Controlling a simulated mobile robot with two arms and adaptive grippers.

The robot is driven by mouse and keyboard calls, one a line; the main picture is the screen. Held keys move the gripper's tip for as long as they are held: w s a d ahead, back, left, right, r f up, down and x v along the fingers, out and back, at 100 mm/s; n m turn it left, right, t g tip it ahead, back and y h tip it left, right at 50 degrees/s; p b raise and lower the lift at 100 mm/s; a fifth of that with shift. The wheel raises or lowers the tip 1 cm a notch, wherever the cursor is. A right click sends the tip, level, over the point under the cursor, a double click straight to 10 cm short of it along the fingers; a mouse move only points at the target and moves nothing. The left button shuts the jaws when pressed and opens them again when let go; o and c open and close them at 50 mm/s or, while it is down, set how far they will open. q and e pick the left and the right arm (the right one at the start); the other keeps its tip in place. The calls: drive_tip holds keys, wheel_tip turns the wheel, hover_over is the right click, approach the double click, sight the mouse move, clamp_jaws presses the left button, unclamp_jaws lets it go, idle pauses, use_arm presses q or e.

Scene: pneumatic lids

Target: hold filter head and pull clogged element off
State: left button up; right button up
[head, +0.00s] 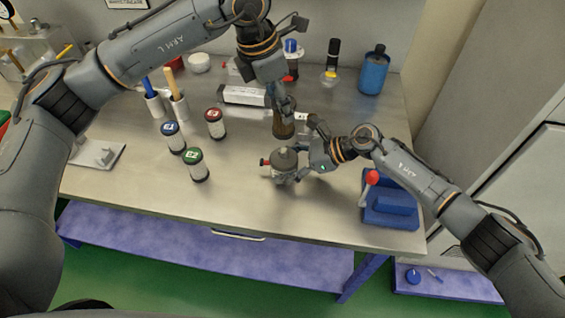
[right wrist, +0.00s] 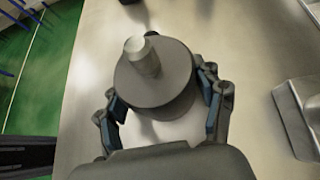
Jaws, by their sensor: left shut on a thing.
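The filter head (head: 285,160), a dark grey round body with a red part at its left, stands upright on the bench. It also shows in the right wrist view (right wrist: 158,85) as a grey cylinder with a short post on top. My right gripper (head: 303,171) has its fingers on both sides of it; I cannot tell whether both pads touch. The clogged element (head: 283,129), a brown cylinder, hangs upright from my left gripper (head: 285,109), which is shut on its upper part. It appears apart from the head, above and behind it.
Several lidded jars, including a green-topped one (head: 195,165), stand left of the head. A white box (head: 244,96) lies behind. A blue fixture with a red knob (head: 390,207) is at the right, a blue bottle (head: 373,72) at the back right. The front middle of the bench is clear.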

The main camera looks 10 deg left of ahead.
drive_tip(key=o, duration=0.4)
drive_tip(key=shift+f, duration=0.15)
drive_tip(key=shift+c, duration=0.2)
use_arm(q)
drive_tip(key=shift+w, duration=0.1)
use_arm(e)
drive_tip(key=shift+o, duration=0.3)
